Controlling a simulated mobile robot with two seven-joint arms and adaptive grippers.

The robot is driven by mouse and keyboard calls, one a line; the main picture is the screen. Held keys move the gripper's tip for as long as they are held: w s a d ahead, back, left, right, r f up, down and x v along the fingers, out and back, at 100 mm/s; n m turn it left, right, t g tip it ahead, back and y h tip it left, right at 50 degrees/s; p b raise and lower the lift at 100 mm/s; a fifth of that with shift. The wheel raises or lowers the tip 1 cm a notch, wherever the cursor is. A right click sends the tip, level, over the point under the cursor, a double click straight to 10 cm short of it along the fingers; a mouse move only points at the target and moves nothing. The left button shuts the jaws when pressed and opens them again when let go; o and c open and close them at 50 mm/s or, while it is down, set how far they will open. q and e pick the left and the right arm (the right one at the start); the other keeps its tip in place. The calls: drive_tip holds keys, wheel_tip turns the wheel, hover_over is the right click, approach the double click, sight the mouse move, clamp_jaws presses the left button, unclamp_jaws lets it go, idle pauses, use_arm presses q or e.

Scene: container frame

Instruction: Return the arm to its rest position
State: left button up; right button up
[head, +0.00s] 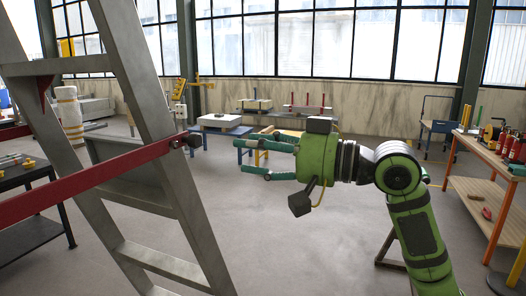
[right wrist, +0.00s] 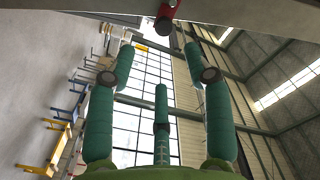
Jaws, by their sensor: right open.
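My right arm comes in from the lower right of the head view, green with black joints. Its gripper (head: 265,157) points left with its teal fingers spread and nothing between them. The open fingers also show in the right wrist view (right wrist: 160,90). A grey metal frame (head: 184,190) stands at the left of the head view, with a red bar (head: 90,184) across it. The bar ends in a dark knob (head: 193,141), a little left of the fingertips and apart from them in the picture. My left gripper is not in view.
A wooden-topped workbench (head: 486,160) with bottles and tools stands at the right. A dark table (head: 32,190) is at the far left. Blue and yellow work tables (head: 220,122) stand farther back. The grey floor between the frame and my right arm is clear.

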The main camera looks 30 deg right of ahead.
drive_tip(key=shift+s+d, duration=0.35)
drive_tip(key=shift+s, duration=0.2)
